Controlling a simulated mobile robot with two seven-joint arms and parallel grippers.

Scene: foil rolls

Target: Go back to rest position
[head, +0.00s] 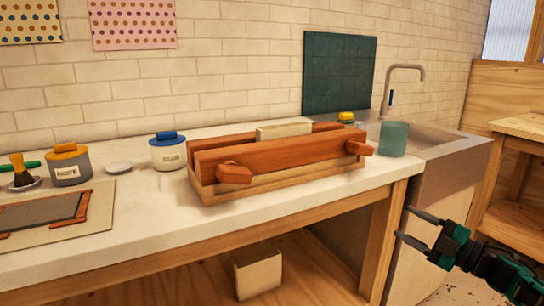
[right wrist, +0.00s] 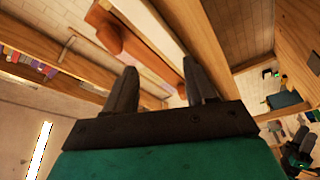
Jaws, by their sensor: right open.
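My right gripper (head: 416,228) is open and empty at the lower right of the head view, in front of the sink cabinet and clear of the counter. Its two fingers also show apart in the right wrist view (right wrist: 163,90), with nothing between them. My left gripper is not in the head view. A wooden press with orange-brown bars (head: 280,160) stands on the white counter (head: 150,240), apart from the gripper. A pale block (head: 284,130) sits between its bars.
A labelled jar with a yellow lid (head: 69,168), a jar with a blue lid (head: 168,154) and a framed board (head: 45,213) are on the counter. A metal sink with a tap (head: 405,75) is at right. A pale box (head: 258,274) is below. Floor around the right gripper looks clear.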

